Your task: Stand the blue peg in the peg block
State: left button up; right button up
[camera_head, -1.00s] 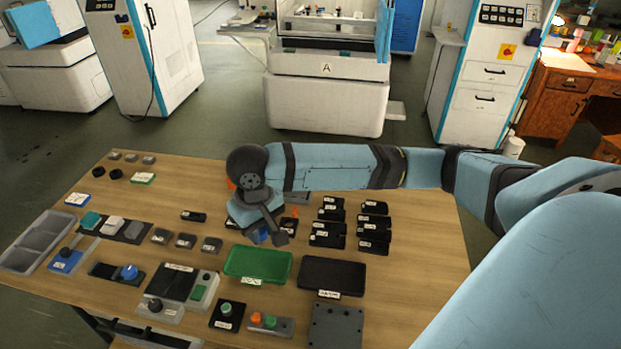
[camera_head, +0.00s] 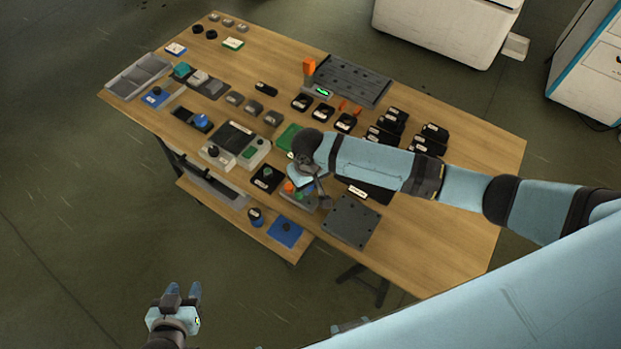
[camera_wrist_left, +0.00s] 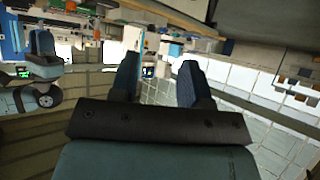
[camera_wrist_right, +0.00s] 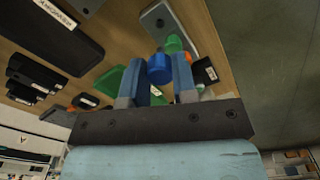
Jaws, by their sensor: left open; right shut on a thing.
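My right gripper (camera_head: 314,192) is shut on the blue peg (camera_wrist_right: 160,68), whose round blue end shows between the fingertips in the right wrist view. The gripper is over the front of the table, at the peg block (camera_head: 297,203). This long grey block carries an orange peg (camera_head: 289,187) and a green one, with a dark round hole near its other end in the right wrist view (camera_wrist_right: 160,20). The arm partly hides the block in the head view. I cannot tell whether the blue peg touches it. My left gripper (camera_head: 183,292) is open and empty, off the table's front.
A green tray (camera_head: 288,137) is behind. A lower shelf holds a blue plate (camera_head: 285,232). Free wood lies at the right.

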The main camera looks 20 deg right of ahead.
aim_at(310, 198)
jog(key=shift+f+b, duration=1.95)
jog(key=shift+b, duration=0.2)
jog(key=shift+f+b, duration=0.65)
jog(key=shift+b, duration=0.2)
jog(key=shift+p, duration=0.7)
jog(key=shift+f+b, duration=0.45)
jog(key=shift+f, duration=0.85)
jog(key=o, duration=1)
